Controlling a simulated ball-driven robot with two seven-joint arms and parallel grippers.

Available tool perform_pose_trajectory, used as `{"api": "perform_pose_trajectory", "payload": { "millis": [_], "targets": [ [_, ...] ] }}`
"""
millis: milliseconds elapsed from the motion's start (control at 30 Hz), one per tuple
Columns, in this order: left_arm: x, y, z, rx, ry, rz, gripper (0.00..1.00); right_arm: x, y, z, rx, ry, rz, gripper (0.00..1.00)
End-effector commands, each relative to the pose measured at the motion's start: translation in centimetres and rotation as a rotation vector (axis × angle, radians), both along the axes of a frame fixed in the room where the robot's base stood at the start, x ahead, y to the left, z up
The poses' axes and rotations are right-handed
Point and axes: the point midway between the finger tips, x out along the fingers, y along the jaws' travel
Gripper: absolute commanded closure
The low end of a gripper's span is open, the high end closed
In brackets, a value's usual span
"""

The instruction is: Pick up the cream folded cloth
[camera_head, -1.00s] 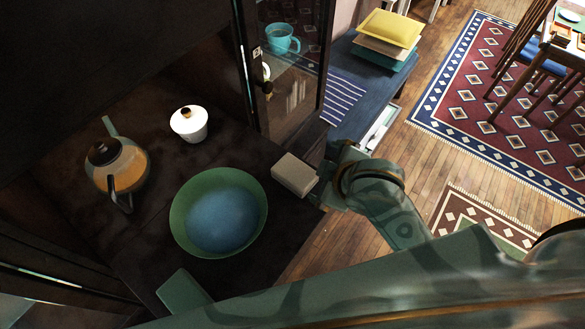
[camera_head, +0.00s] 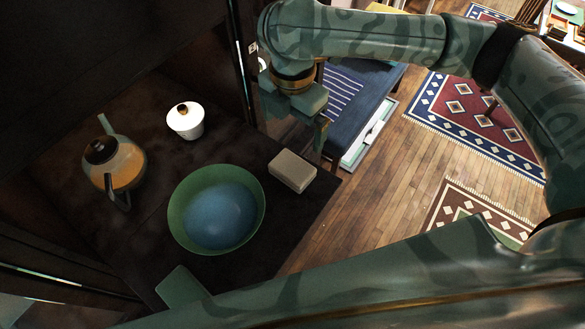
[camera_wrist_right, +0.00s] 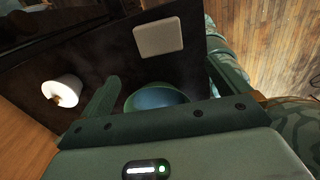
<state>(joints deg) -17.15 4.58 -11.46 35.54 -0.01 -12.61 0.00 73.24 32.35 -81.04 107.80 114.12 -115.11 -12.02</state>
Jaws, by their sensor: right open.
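The cream folded cloth (camera_head: 292,170) is a small beige block lying flat on the dark cabinet top, right of the green bowl and near the right edge. It also shows in the right wrist view (camera_wrist_right: 158,40), beyond the fingers. My right gripper (camera_head: 300,115) is open and empty, its fingers spread wide in the right wrist view (camera_wrist_right: 165,70). In the head view it is above and behind the cloth, apart from it.
A green bowl (camera_head: 177,215) holding a blue round thing (camera_head: 220,215) stands left of the cloth. A white lidded jar (camera_head: 187,125) and an orange-and-grey teapot (camera_head: 128,175) stand farther left. A dark cabinet frame rises behind. A blue bench (camera_head: 375,105) stands beyond the right edge.

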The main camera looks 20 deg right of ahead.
Motion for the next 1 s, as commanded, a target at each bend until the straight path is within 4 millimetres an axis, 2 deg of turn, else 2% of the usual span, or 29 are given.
{"api": "perform_pose_trajectory", "payload": {
  "millis": [400, 667, 900, 1000],
  "targets": [
    [-0.2, 0.0, -2.4, 0.0, 0.004, 0.0, 0.64, -0.1, 0.0, -9.2, 0.0, 0.007, 0.0, 0.0],
    [-0.2, 0.0, -3.0, 0.0, 0.005, 0.0, 0.64, 0.0, 0.0, -11.5, -0.001, 0.004, 0.001, 0.0],
    [-0.3, 0.0, -4.3, -0.001, 0.008, 0.0, 0.64, 0.2, -0.1, -15.4, 0.0, 0.005, 0.001, 0.0],
    [-0.4, 0.0, -4.4, 0.0, 0.009, 0.0, 0.64, 0.3, -0.1, -16.1, 0.0, 0.002, 0.002, 0.0]
  ]
}}
